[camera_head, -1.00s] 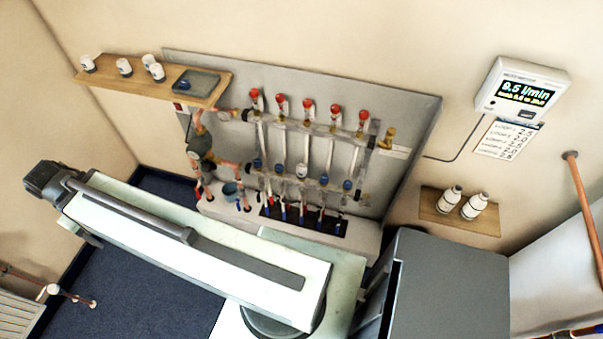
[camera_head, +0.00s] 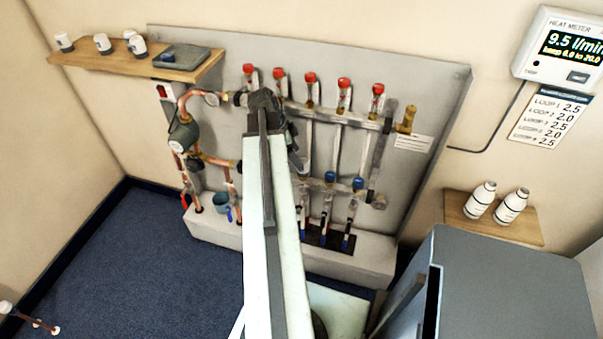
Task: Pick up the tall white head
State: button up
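Two tall white heads stand upright side by side on a small wooden shelf (camera_head: 457,222) at the right. They are the left tall white head (camera_head: 480,200) and the right tall white head (camera_head: 511,207), which look alike. Several shorter white heads, one of them here (camera_head: 102,44), stand on the wooden shelf (camera_head: 180,73) at the upper left. My arm reaches up the middle of the view, and its dark far end lies in front of the manifold board, well left of the tall heads. My gripper's fingers cannot be made out against the dark parts there.
The manifold (camera_head: 340,110) with red and blue caps covers the grey board (camera_head: 432,90); my arm hides part of it. A grey cabinet (camera_head: 510,290) stands below the right shelf. A heat meter (camera_head: 570,50) hangs at the upper right.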

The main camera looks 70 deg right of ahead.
aim_at(304, 173)
jog(key=b+x, duration=0.4)
jog(key=x, duration=0.1)
jog(key=b+x, duration=0.2)
jog(key=shift+w+d+f+b, duration=0.15)
jog(key=shift+f+b, duration=0.25)
jog(key=shift+f, duration=0.05)
jog(key=shift+r, duration=0.15)
jog(key=shift+c, duration=0.3)
grip_shut()
